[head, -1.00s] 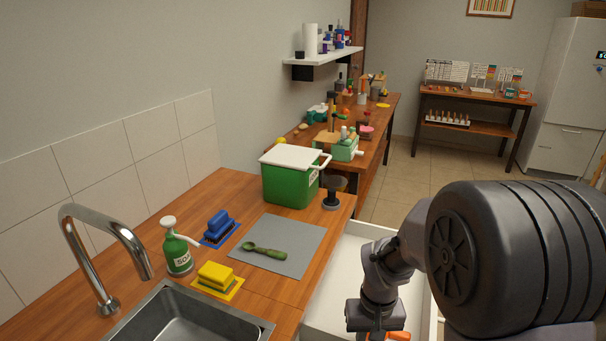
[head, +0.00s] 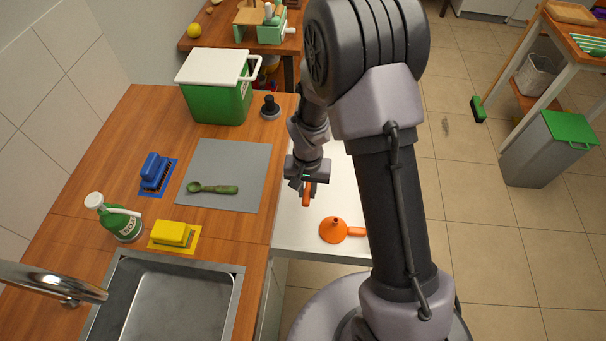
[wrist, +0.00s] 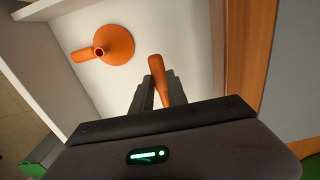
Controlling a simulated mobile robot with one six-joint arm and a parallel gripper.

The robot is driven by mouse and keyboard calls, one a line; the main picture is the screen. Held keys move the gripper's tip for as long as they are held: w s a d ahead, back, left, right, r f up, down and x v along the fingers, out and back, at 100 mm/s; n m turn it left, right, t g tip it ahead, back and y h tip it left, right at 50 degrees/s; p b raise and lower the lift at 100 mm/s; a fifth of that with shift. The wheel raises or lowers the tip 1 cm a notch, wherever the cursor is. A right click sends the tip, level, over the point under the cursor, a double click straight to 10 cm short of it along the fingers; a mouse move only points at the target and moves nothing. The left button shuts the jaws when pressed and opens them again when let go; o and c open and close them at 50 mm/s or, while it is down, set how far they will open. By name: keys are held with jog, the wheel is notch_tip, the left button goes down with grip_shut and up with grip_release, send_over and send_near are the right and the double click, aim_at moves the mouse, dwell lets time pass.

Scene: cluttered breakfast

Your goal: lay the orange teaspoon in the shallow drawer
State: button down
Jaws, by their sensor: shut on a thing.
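My gripper (head: 306,184) is shut on the orange teaspoon (head: 307,197), over the open white shallow drawer (head: 298,232). In the wrist view, one end of the orange teaspoon (wrist: 159,68) sticks out past the dark fingers (wrist: 158,92). The rest of it is hidden by the gripper, and I cannot see its bowl. The drawer's pale floor (wrist: 190,50) lies beyond the teaspoon. I cannot tell whether the teaspoon touches it.
An orange funnel (head: 333,231) lies in the drawer; it also shows in the wrist view (wrist: 115,45). Bare drawer floor lies around it. The wooden counter (head: 257,232) borders the drawer on the left, with a grey mat (head: 225,160) and a green spoon (head: 213,188).

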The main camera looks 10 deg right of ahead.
aim_at(307, 212)
jog(key=f+b, duration=0.1)
jog(key=f, duration=0.2)
jog(key=f+b, duration=0.1)
jog(key=f, duration=0.2)
jog(key=s+f+b, duration=0.1)
jog(key=f, duration=0.2)
jog(key=shift+w+r, duration=0.1)
jog(key=shift+r, duration=0.05)
jog(key=c, duration=1.3)
grip_release()
